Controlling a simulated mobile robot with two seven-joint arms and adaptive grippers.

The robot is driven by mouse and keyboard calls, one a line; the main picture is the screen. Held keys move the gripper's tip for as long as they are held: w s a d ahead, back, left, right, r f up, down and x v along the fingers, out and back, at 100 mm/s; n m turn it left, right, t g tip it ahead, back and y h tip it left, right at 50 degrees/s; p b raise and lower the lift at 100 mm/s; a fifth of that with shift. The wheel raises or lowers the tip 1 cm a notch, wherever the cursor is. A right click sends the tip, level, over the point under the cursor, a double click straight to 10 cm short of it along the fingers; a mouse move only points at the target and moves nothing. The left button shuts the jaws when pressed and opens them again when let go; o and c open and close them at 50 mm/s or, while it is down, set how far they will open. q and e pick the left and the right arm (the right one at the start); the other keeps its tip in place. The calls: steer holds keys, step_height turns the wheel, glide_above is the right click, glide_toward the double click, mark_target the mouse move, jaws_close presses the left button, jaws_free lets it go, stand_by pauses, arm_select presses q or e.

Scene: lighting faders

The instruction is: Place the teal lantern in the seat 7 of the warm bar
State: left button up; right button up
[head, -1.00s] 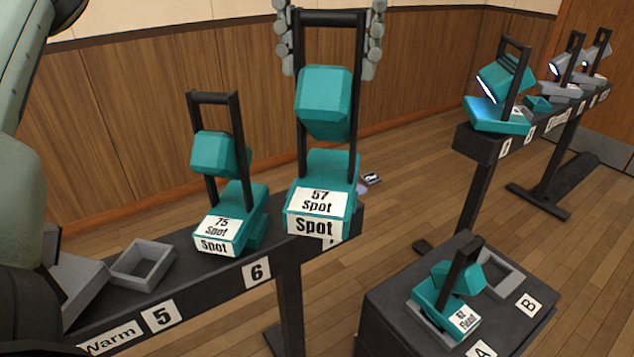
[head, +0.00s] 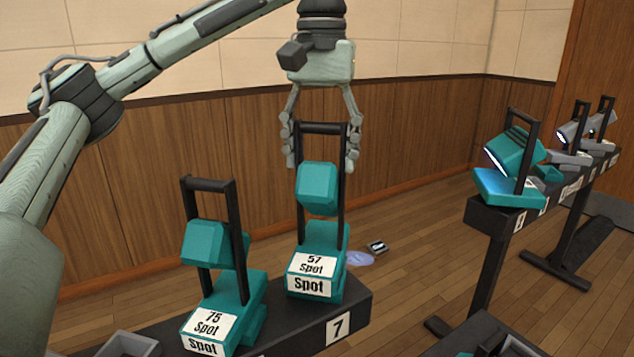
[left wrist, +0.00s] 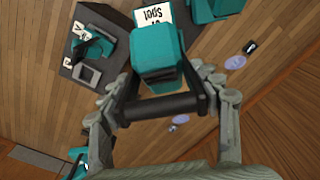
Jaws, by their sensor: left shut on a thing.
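The teal lantern (head: 317,188) labelled "57 Spot" is upright at the right end of the warm bar, above the seat 7 label (head: 338,328). My left gripper (head: 322,165) is shut on its black top handle. The lantern's base is at the bar top and hides the seat; I cannot tell whether it is fully down in it. In the left wrist view the lantern (left wrist: 158,55) hangs between the fingers, seen from above. The warm bar (head: 365,293) is black. My right gripper is not in view.
Another teal lantern (head: 210,245), labelled "75 Spot", stands just left on the bar. An empty grey seat (head: 125,345) is at the lower left. A second bar (head: 497,218) at right carries a teal lantern (head: 515,155) and grey ones. A small dark object (head: 377,247) lies on the floor.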

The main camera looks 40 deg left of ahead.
arm_select(q)
steer(key=shift+w+a+f, duration=0.7)
steer(key=shift+w+a, duration=0.25)
steer(key=shift+a, duration=0.05)
steer(key=shift+f, duration=2.05)
steer(key=o, duration=1.9)
steer(key=shift+r, duration=0.1)
step_height(320, 180, up, 12)
steer(key=shift+f, duration=0.1)
